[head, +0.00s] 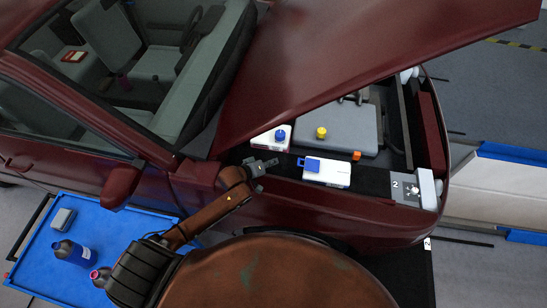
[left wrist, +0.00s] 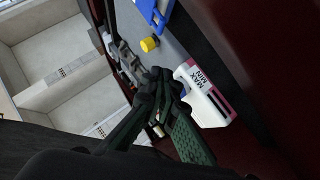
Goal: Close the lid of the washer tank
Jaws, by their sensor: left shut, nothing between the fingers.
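The white washer tank (head: 338,177) sits in the engine bay along the car's near side. Its blue lid (head: 311,164) is at the tank's left end and looks raised. The blue lid also shows at the top of the left wrist view (left wrist: 151,14). My left gripper (head: 268,163) is left of the tank, apart from it, over the bay's near edge. Its fingers (left wrist: 166,76) are shut and empty in the left wrist view, in front of a white tank marked MAX and MIN. My right gripper is not in view.
The MAX/MIN tank (left wrist: 208,98) has a pink stripe; in the head view a white tank with a blue cap (head: 281,135) stands behind my gripper. A yellow cap (head: 321,132) is farther back. The raised red hood (head: 350,55) overhangs the bay. A blue cart (head: 40,262) holds bottles.

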